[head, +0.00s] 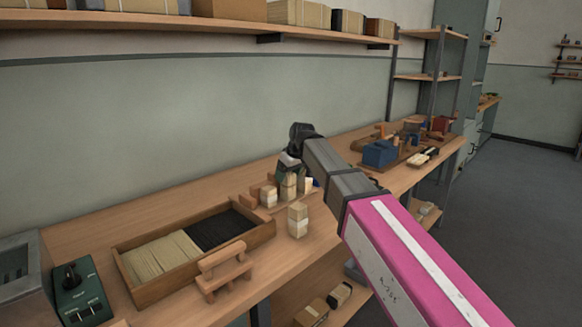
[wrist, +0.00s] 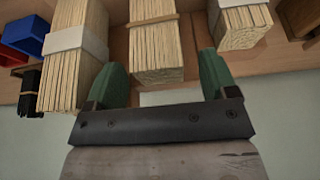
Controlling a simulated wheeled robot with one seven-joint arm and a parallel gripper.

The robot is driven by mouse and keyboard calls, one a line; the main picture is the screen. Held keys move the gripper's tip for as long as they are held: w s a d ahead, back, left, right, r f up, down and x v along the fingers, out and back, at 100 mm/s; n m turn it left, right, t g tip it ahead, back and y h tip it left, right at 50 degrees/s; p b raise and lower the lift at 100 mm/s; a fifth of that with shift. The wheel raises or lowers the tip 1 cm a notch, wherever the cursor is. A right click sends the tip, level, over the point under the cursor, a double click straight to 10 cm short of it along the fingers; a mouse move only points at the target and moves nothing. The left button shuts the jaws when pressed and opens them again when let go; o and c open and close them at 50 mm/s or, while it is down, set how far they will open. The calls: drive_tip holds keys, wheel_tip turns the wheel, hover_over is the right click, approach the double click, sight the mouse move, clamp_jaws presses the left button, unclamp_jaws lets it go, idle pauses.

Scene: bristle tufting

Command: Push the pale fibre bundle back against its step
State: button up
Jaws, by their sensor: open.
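In the wrist view a pale fibre bundle (wrist: 155,45) with a thin tan band stands between the two green fingers of my gripper (wrist: 163,73). The fingers are apart, one on each side of its near end. I cannot tell whether either touches it. A pale bundle (wrist: 72,60) with a white band is to the left, and another white-banded one (wrist: 241,25) to the right. In the head view my gripper (head: 291,160) is over the bench by several pale bundles (head: 289,187), partly hiding them. I cannot make out the step.
A wooden tray (head: 199,270) holds pale and black fibres on the bench (head: 90,215). A separate pale bundle (head: 298,220) stands near the front edge. A small wooden stand (head: 223,273) is beside the tray. A blue box (head: 380,153) and tools are farther right.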

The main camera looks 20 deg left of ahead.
drive_tip(key=shift+a+f, duration=0.1)
drive_tip(key=shift+f, duration=0.2)
drive_tip(key=c, duration=1)
drive_tip(key=shift+c, duration=0.2)
drive_tip(key=shift+w+a, duration=0.1)
drive_tip(key=shift+w+a, duration=0.35)
drive_tip(key=shift+a, duration=0.3)
drive_tip(key=shift+r, duration=0.1)
